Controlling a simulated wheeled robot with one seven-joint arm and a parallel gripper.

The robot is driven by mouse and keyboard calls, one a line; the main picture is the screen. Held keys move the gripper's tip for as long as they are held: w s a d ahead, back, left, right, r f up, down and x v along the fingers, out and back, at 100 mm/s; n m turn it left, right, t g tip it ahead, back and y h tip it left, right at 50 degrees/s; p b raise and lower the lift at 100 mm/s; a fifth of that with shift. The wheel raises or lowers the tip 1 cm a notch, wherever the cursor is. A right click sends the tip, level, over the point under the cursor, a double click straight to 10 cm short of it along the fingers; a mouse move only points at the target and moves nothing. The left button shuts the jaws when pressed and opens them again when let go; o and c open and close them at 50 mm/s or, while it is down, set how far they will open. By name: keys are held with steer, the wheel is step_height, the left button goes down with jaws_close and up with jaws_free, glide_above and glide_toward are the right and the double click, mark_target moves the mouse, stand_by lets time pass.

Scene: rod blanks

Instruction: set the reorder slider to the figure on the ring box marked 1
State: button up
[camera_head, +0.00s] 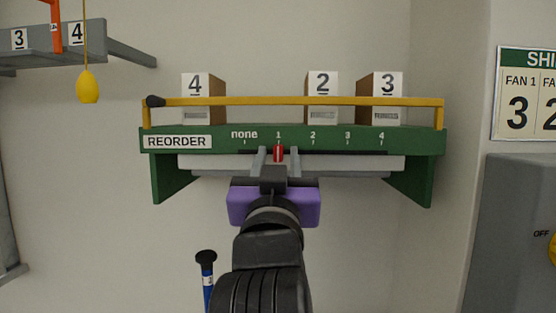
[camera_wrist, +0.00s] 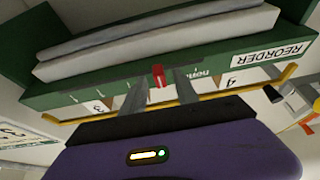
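My gripper (camera_head: 278,154) is open, with one finger on each side of the tab and a visible gap to both. The wrist view also shows the red tab (camera_wrist: 158,75) between the spread fingertips of my gripper (camera_wrist: 159,88). The shelf's boxes are marked 4 (camera_head: 195,86), 2 (camera_head: 322,84) and 3 (camera_head: 388,84). I see no box marked 1.
A yellow bar (camera_head: 270,101) with a black knob runs across the front of the boxes. A yellow pendant (camera_head: 88,87) hangs at the upper left. A blue rod with a black top (camera_head: 207,270) stands below. A grey cabinet (camera_head: 510,230) is at the right.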

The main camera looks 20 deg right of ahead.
steer(key=b+v, duration=0.3)
steer(key=v, duration=0.4)
steer(key=shift+s+f, duration=0.15)
steer(key=shift+s, duration=0.25)
steer(key=shift+a, duration=0.15)
